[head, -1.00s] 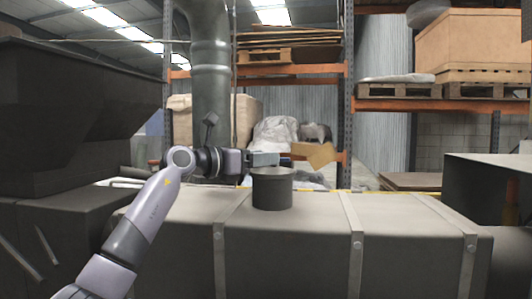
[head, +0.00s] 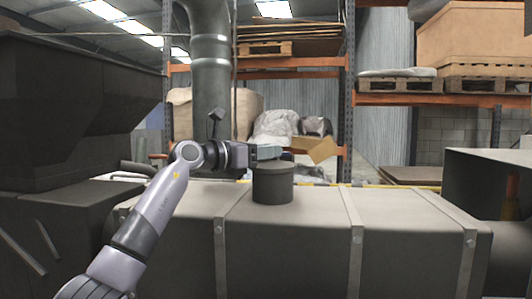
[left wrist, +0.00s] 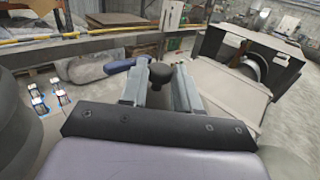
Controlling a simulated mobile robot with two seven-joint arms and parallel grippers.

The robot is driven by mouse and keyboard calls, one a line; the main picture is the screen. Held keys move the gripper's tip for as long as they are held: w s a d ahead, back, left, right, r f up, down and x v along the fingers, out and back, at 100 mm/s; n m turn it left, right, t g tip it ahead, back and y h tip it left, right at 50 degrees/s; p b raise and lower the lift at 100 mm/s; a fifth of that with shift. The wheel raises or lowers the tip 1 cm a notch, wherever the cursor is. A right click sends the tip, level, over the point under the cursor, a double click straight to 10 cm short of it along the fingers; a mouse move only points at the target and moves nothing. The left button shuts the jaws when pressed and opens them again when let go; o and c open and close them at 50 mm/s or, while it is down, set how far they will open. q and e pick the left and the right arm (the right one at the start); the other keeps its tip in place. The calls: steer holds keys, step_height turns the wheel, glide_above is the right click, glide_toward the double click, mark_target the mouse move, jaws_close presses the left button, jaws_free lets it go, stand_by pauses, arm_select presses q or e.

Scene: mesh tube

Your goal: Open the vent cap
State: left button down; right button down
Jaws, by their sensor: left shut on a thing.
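The vent cap (head: 272,166) is the dark grey round lid on a short upright cylinder (head: 273,187) on top of a large grey tank-like body. In the head view my left gripper (head: 268,152) reaches in from the left, level, its fingers just above the lid. In the left wrist view a small dark round knob (left wrist: 160,73) sits between the fingertips of my left gripper (left wrist: 160,88), which is shut on it. The head view hides this knob behind the fingers. The lid looks seated on the cylinder. My right gripper does not show.
The long grey body (head: 290,245) with strap-like bands lies below and in front. A dark bulky hopper (head: 75,105) stands at left, a vertical pipe (head: 210,70) behind the arm. An open-fronted grey box (head: 490,185) is at right. Shelves with pallets stand behind.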

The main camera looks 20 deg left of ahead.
mark_target(264, 163)
arm_select(q)
steer(key=m+h+b, duration=0.1)
steer(key=s+r+m+t+h+b, duration=0.1)
steer(key=m+b, duration=0.1)
steer(key=s+r+m+t+h+b, duration=0.1)
steer(key=m+b, duration=0.1)
steer(key=shift+s+d, duration=0.25)
steer(key=shift+d, duration=0.1)
steer(key=shift+s+r+m+t+h+b, duration=0.25)
steer(key=shift+s+m+t+h+b, duration=0.1)
steer(key=shift+m+h+b, duration=0.3)
steer(key=c, duration=0.8)
jaws_free()
steer(key=shift+c, duration=0.2)
